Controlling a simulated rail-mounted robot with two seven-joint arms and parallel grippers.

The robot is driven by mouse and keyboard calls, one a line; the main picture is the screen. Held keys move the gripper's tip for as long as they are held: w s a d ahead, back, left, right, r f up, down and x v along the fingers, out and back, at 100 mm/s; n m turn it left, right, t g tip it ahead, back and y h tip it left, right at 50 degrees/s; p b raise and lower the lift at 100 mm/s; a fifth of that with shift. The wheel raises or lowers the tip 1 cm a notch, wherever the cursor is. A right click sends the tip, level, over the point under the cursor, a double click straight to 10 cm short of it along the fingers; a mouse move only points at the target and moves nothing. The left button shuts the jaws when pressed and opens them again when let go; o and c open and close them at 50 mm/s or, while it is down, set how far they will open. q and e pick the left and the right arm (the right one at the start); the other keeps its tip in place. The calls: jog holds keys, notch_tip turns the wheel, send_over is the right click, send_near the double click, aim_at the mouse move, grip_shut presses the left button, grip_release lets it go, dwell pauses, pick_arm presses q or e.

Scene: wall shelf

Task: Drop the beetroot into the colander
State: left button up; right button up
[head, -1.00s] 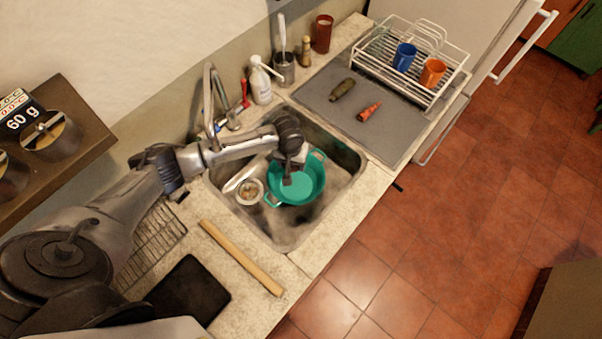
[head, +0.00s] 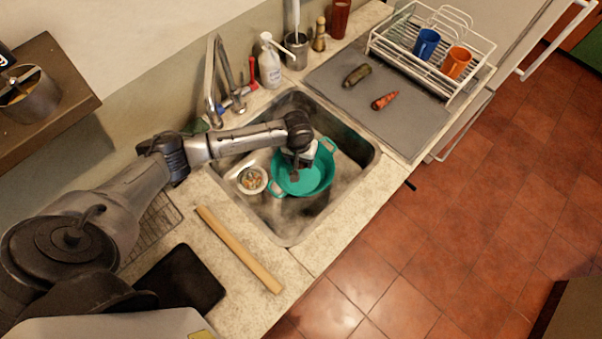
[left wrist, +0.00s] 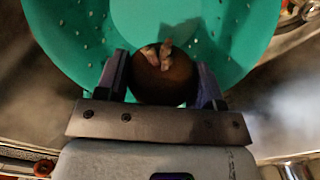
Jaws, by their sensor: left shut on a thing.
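The teal colander (head: 318,180) stands in the sink, with a handle on each side. It fills the upper part of the left wrist view (left wrist: 230,30). My left gripper (head: 297,172) is over the colander, pointing down into it. In the left wrist view the gripper (left wrist: 162,80) is shut on the dark, round beetroot (left wrist: 165,85), with pale stem stubs showing on top. The beetroot is between the fingers and in front of the colander's holed inside. I cannot tell whether it touches the colander. My right gripper is not in view.
The tap (head: 213,80) and a soap bottle (head: 269,62) stand behind. A carrot (head: 385,100) and a dark green vegetable (head: 357,75) lie on the grey drainboard, by the dish rack (head: 440,85).

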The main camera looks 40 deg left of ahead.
pick_arm(q)
jog(key=o, duration=1)
jog(key=shift+o, duration=0.2)
jog(key=r+p, duration=0.2)
jog(key=r, duration=1)
jog(key=shift+a+p, duration=0.2)
jog(key=shift+p, duration=0.1)
